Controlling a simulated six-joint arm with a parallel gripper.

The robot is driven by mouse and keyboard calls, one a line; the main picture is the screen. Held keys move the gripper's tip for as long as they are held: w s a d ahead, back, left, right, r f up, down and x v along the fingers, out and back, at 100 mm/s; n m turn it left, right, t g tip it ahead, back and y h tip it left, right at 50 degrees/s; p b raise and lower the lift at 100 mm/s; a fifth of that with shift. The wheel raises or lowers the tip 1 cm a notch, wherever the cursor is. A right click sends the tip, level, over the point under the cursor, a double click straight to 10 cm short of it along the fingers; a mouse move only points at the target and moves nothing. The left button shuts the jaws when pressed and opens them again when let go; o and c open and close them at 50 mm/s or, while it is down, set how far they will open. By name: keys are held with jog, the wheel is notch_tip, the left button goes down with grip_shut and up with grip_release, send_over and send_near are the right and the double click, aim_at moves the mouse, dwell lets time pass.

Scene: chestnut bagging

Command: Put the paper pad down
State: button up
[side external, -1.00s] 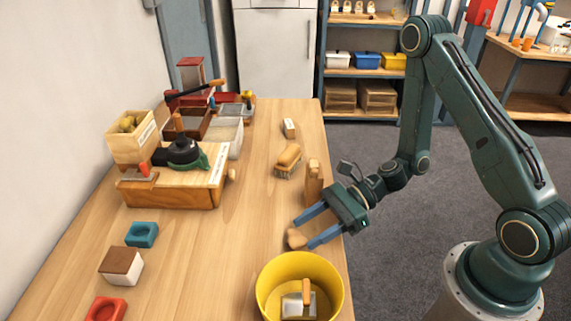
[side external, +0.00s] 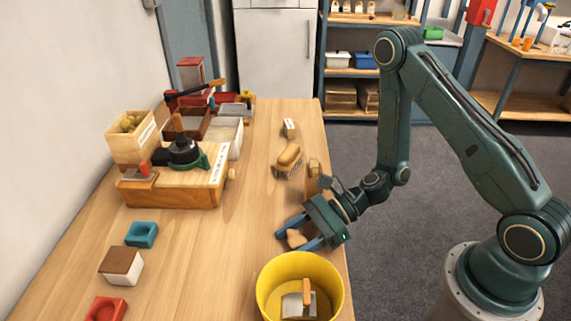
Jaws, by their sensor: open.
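My gripper (side external: 288,243) is open, low over the table's right side just behind the yellow bucket. A small tan-brown lump (side external: 296,238) shows between its two blue fingers. It appears to be at table height, and I cannot tell whether a finger touches it. It may be the paper pad, but its shape is too small to be sure. No other thing in view is clearly a paper pad.
The yellow bucket (side external: 265,290), with a scoop inside, stands in front of my gripper. A brush (side external: 289,156) and an upright wooden block (side external: 313,170) are behind it. A wooden box station (side external: 175,190) is at left. The table's middle is clear.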

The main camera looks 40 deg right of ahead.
aim_at(294, 236)
jog(key=c, duration=0.8)
jog(key=shift+r, duration=0.25)
notch_tip(294, 236, up, 20)
jog(key=shift+f, duration=0.25)
dwell(0.8)
jog(key=shift+w+d, duration=0.1)
dwell(0.5)
jog(key=w+d+f+m+t+h, duration=0.1)
jog(key=w+d+m+t+h, duration=0.1)
jog(key=w+d+m+h, duration=0.1)
jog(key=w+d+f+m+t+h, duration=0.2)
jog(key=w+d+m+t, duration=0.1)
jog(key=d, duration=0.5)
jog(key=w+d+f+m+t+h, duration=0.1)
jog(key=w+d+m+t+h, duration=0.2)
jog(key=w+d, duration=0.3)
jog(key=shift+w+f+m+h, duration=0.3)
jog(key=shift+w+m, duration=0.2)
jog(key=shift+m, duration=0.3)
